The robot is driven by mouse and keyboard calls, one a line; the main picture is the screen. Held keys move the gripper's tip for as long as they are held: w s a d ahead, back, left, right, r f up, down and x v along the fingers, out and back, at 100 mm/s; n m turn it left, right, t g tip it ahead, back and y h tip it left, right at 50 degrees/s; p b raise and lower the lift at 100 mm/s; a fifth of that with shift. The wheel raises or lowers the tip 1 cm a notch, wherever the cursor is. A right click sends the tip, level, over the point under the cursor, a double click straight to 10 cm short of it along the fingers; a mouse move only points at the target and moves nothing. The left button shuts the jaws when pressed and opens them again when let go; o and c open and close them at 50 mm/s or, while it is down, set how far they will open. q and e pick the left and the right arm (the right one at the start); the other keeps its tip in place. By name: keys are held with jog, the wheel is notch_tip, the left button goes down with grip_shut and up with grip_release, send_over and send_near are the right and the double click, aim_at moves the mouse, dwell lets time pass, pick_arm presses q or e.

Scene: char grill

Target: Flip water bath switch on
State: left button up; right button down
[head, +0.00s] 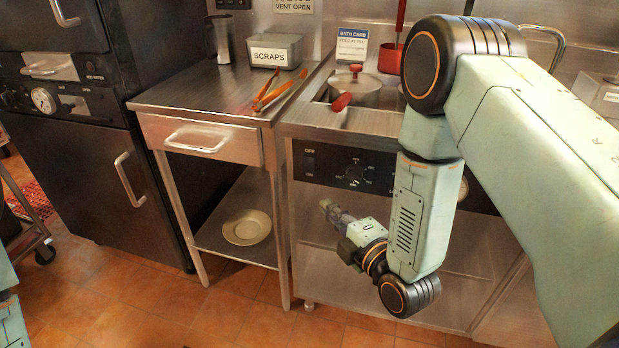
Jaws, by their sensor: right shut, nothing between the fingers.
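The water bath (345,117) is a steel unit right of the drawer table, with a black control panel (330,172) on its front. A small dark rocker switch (309,163) sits at the panel's left end, under a small label; its position is too small to tell. A round dial (354,174) is right of it. My right gripper (327,206) is shut and empty, pointing left. In the picture it is below the switch and apart from it. My left gripper is out of view.
A steel table (208,86) with a drawer stands left of the bath, holding orange tongs (277,90) and a SCRAPS bin (276,50). A lidded pot (354,88) sits in the bath top. A plate (247,227) lies on the low shelf. A dark oven (75,120) stands left.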

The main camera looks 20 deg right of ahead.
jog(key=b, duration=0.2)
send_near(304, 170)
jog(key=w+a, duration=0.3)
jog(key=w+d, duration=0.1)
jog(key=w+d+b, duration=0.1)
jog(key=shift+w+f, duration=0.35)
jog(key=shift+w, duration=0.05)
jog(key=shift+a+r, duration=0.1)
